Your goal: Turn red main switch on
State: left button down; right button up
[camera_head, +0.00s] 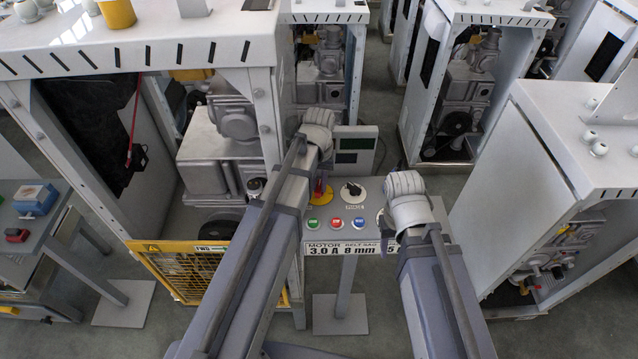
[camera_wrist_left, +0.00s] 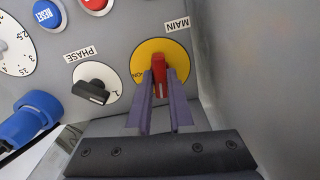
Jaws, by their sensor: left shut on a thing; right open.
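The red main switch (camera_wrist_left: 159,68) sits on a yellow round plate (camera_wrist_left: 178,50) under a MAIN label in the left wrist view. In the head view it shows only partly (camera_head: 319,189), beside my left arm. My left gripper (camera_wrist_left: 160,100) has its two purple fingers on either side of the red handle, shut on it. The word ON is on the plate left of the handle.
The panel (camera_head: 336,213) also holds a black PHASE knob (camera_wrist_left: 97,90), a blue RESET button (camera_wrist_left: 47,14), red buttons and a white dial (camera_wrist_left: 14,48). A blue connector (camera_wrist_left: 33,115) is at the wrist view's left edge. Grey machine frames stand around the panel.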

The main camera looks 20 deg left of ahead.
aim_at(319, 186)
pick_arm(q)
jog(key=shift+m, duration=1.9)
jog(key=c, duration=0.8)
grip_release()
jog(key=shift+r, duration=0.1)
notch_tip(319, 186, up, 8)
jog(key=p, duration=0.8)
jog(key=shift+f, duration=0.25)
